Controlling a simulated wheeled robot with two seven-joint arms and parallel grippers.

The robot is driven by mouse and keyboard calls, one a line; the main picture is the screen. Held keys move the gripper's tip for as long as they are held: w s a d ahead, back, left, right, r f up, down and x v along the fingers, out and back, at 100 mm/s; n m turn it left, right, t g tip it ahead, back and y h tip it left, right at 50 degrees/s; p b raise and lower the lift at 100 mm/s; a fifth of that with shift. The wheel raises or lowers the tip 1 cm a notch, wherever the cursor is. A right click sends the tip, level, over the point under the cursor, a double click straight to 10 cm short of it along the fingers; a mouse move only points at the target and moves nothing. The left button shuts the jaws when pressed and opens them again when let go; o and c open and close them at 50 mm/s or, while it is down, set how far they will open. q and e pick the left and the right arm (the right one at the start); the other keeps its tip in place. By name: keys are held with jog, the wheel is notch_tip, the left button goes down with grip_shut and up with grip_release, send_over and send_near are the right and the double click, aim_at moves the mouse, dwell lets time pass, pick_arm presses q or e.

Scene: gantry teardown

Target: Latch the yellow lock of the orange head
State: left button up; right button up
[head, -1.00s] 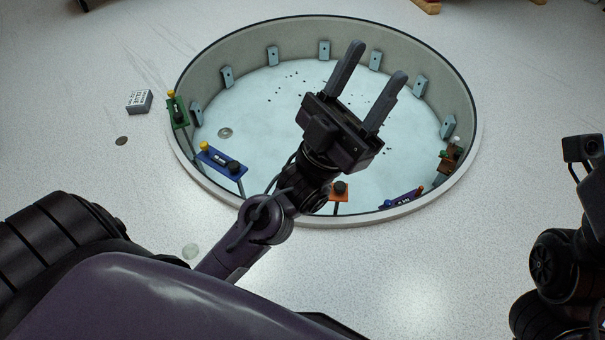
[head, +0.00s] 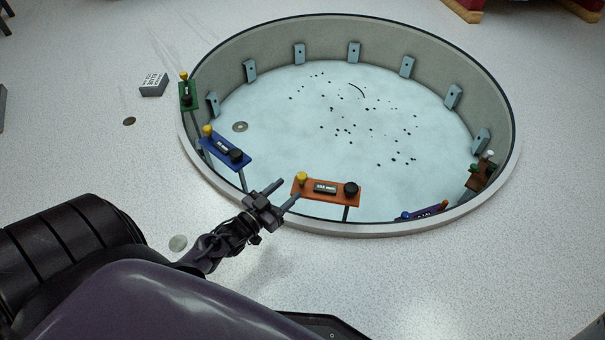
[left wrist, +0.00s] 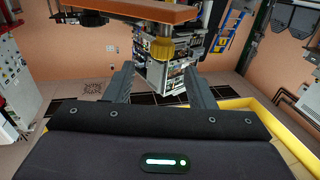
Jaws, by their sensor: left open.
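The orange head (head: 333,198) is a flat bar on a post at the near rim of the round pit. Its yellow lock (head: 302,178) is a knob at its left end, and a black knob (head: 350,188) is at its right end. My left gripper (head: 289,189) is open and empty, just left of the orange head and close to the yellow lock. In the left wrist view the orange head (left wrist: 125,16) crosses the top, and the yellow lock (left wrist: 170,50) is ahead of the spread fingers. I cannot tell whether they touch. My right gripper is not in view.
A blue head (head: 226,152), a green head (head: 188,95), a purple head (head: 425,212) and a brown head (head: 482,176) stand around the pit rim (head: 500,193). A grey box (head: 154,85) lies on the floor at left. The pit's middle holds scattered dark specks.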

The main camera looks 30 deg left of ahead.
aim_at(298, 181)
pick_arm(q)
jog(key=shift+w+a+f, duration=0.15)
jog(key=shift+w+f, duration=0.05)
jog(key=shift+f, duration=0.2)
jog(key=w+b, duration=0.1)
jog(key=w, duration=0.1)
jog(key=w+b, duration=0.1)
jog(key=w, duration=0.1)
jog(key=w+d+b, duration=0.1)
jog(key=w+b, duration=0.1)
jog(key=shift+w+d+r, duration=0.1)
jog(key=shift+w+r, duration=0.1)
jog(key=shift+w, duration=0.4)
